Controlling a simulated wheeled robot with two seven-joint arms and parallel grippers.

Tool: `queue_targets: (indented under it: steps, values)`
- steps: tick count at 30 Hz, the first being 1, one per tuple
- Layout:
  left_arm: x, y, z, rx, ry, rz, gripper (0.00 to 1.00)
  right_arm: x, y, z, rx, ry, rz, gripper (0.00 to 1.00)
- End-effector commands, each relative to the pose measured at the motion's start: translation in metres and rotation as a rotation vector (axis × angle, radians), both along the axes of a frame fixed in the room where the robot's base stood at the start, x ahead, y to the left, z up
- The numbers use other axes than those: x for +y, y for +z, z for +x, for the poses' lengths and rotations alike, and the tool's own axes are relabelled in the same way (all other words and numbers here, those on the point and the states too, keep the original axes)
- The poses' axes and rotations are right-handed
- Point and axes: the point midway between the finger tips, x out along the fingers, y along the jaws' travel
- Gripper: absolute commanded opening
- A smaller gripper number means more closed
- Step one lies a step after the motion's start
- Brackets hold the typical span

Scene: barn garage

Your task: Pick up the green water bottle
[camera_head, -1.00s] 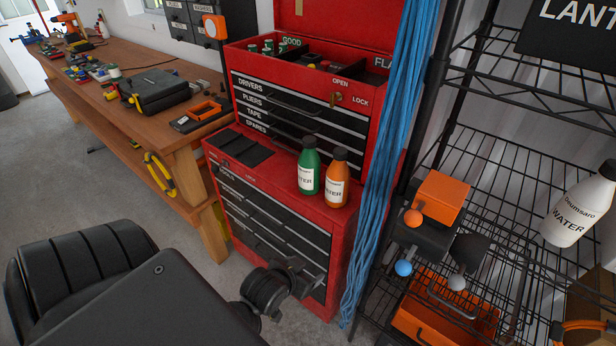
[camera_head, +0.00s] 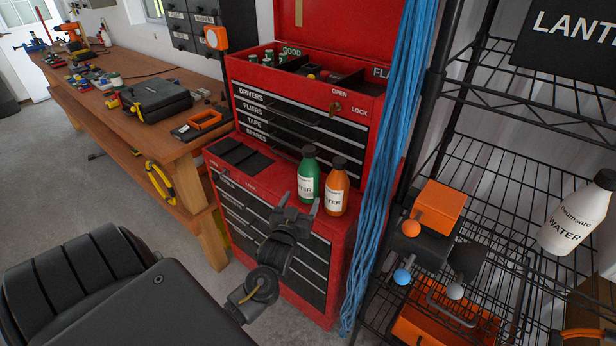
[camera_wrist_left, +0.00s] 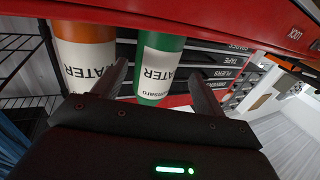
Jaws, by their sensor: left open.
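The green water bottle (camera_head: 309,176) stands upright on the red tool chest's lower top, with a black cap and white label. An orange water bottle (camera_head: 336,187) stands close to its right. My left gripper (camera_head: 300,202) is open and empty, in front of and slightly below the green bottle. In the left wrist view the green bottle (camera_wrist_left: 160,70) shows ahead between the two fingers (camera_wrist_left: 160,85), nearer the left finger. The orange bottle (camera_wrist_left: 88,60) is beyond the left finger there. I see no contact. My right gripper is not in view.
The red tool chest (camera_head: 340,236) has drawers above and behind the bottles. Blue rope (camera_head: 392,150) hangs right of it. A wire rack (camera_head: 480,200) holds a white bottle (camera_head: 578,215) and orange items. A wooden workbench (camera_head: 150,130) stands left.

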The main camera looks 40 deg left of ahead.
Motion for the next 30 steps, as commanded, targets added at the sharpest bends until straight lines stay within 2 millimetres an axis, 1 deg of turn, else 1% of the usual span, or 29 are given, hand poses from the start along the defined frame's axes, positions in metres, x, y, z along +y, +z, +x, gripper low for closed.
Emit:
queue_targets:
  steps: [1,3,11,17,21,24,30]
  values:
    - [0.003,0.002,0.007,0.0,0.0,0.001,0.72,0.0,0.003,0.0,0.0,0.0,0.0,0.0]
    - [0.006,0.001,0.014,0.0,0.0,0.001,0.72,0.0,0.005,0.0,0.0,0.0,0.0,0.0]
    - [0.008,0.001,0.022,0.002,-0.001,-0.001,0.72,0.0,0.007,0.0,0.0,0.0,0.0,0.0]
    - [0.016,0.005,0.047,0.003,-0.001,0.001,0.72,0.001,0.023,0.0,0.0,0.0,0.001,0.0]
    - [0.022,0.002,0.063,0.002,-0.001,0.001,0.72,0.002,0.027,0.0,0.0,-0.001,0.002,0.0]
    - [0.024,0.001,0.068,0.003,-0.001,0.0,0.72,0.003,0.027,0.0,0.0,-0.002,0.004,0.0]
    - [0.024,0.0,0.068,0.002,-0.002,-0.001,0.72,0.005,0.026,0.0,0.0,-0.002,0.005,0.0]
